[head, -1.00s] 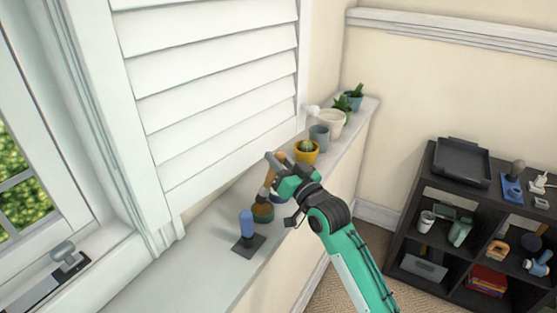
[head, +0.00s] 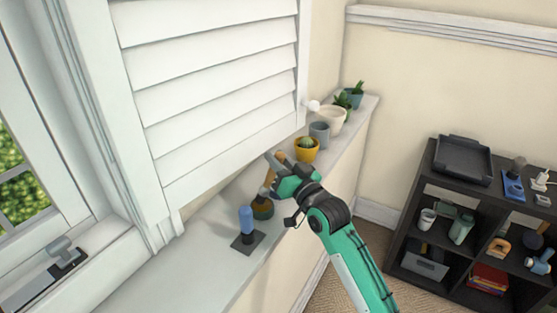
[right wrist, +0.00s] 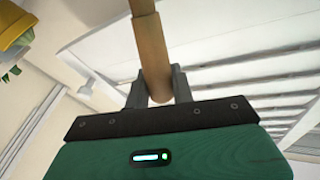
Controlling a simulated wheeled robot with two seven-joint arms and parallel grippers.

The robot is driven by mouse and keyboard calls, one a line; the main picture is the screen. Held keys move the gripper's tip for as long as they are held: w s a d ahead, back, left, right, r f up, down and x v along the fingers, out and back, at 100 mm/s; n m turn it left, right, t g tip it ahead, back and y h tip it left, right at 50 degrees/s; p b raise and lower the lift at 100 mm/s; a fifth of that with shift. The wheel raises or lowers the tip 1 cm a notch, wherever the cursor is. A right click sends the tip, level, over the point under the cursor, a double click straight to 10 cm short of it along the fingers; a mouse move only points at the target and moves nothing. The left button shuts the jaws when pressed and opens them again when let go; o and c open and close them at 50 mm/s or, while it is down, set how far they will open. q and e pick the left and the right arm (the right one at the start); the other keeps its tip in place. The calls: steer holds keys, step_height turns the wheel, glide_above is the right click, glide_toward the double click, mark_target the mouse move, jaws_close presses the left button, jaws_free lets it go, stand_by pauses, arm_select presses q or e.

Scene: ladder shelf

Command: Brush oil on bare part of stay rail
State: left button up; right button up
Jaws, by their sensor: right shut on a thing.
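My right gripper (head: 279,172) is shut on the wooden handle of a brush (head: 275,172). The handle also shows between the fingers in the right wrist view (right wrist: 152,50). The brush's lower end is down at a small brown and green tin (head: 262,210) on the windowsill. The gripper partly covers this spot, so I cannot tell how deep the bristles are. The stay rail (head: 32,287) lies at the lower left by the window, with a grey knobbed fitting (head: 62,250) on it. The rail's bare part is too small to make out. My left gripper is not in view.
A blue-handled tool (head: 246,224) stands on a dark square plate just left of the tin. A yellow cactus pot (head: 306,150), a grey cup (head: 319,134) and other plant pots line the sill beyond. White shutters (head: 215,90) rise behind. A dark shelf (head: 415,200) stands at right.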

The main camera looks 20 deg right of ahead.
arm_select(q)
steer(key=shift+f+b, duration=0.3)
arm_select(e)
steer(key=shift+f, duration=0.65)
stand_by(0.6)
